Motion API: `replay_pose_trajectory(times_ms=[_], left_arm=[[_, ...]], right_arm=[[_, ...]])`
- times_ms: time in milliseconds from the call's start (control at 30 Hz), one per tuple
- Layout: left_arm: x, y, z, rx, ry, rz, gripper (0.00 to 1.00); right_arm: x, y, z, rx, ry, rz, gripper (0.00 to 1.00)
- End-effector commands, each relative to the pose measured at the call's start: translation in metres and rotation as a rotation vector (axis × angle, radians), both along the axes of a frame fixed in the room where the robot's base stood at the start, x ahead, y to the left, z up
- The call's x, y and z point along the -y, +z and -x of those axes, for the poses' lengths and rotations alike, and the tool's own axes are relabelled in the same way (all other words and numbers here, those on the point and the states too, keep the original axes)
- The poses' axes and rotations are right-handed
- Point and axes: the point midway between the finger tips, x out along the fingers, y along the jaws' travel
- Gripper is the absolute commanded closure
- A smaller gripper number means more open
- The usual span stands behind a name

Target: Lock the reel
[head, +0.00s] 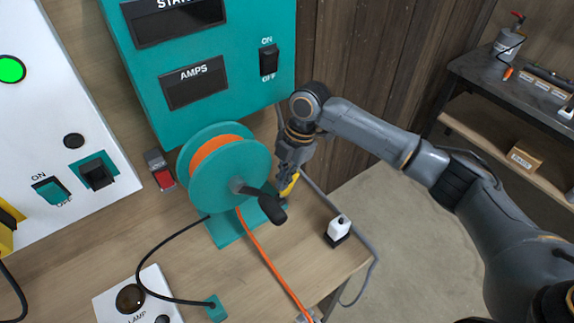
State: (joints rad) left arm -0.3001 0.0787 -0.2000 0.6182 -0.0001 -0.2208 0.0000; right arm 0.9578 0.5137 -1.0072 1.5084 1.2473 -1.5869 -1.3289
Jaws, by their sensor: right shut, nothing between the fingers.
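The reel (226,189) is teal with orange cable wound between its two discs. It stands on a teal foot (228,231) on the bench. A crank with a black grip (272,205) sticks out from its front disc. My right gripper (288,178) points down just right of the reel, shut and empty. The gripper and crank hide part of that area. My left gripper is not in view.
A teal panel (217,117) with an ON/OFF switch (269,60) stands behind the reel. The orange cable (268,258) runs down to the bench's front edge. A white-and-black block (339,229) stands at right, a lamp plate (137,299) at front left. A red-and-grey block (161,172) is left of the reel.

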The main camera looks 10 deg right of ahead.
Motion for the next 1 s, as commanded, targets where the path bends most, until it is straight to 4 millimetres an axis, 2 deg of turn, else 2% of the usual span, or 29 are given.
replay_pose_trajectory(times_ms=[33, 133, 433, 700, 1000], left_arm=[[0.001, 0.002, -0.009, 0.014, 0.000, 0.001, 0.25], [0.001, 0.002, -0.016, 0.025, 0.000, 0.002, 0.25], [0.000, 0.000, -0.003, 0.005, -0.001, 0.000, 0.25], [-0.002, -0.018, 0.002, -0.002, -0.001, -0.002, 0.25], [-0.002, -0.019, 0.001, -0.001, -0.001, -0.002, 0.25]], right_arm=[[-0.001, -0.001, 0.000, 0.000, 0.000, 0.000, 1.00], [-0.001, -0.003, 0.000, 0.000, 0.000, 0.000, 1.00], [0.002, -0.004, -0.001, -0.011, -0.003, -0.018, 1.00], [0.023, -0.014, -0.010, -0.101, -0.008, -0.241, 1.00], [0.032, -0.013, -0.013, -0.100, -0.003, -0.243, 1.00]])
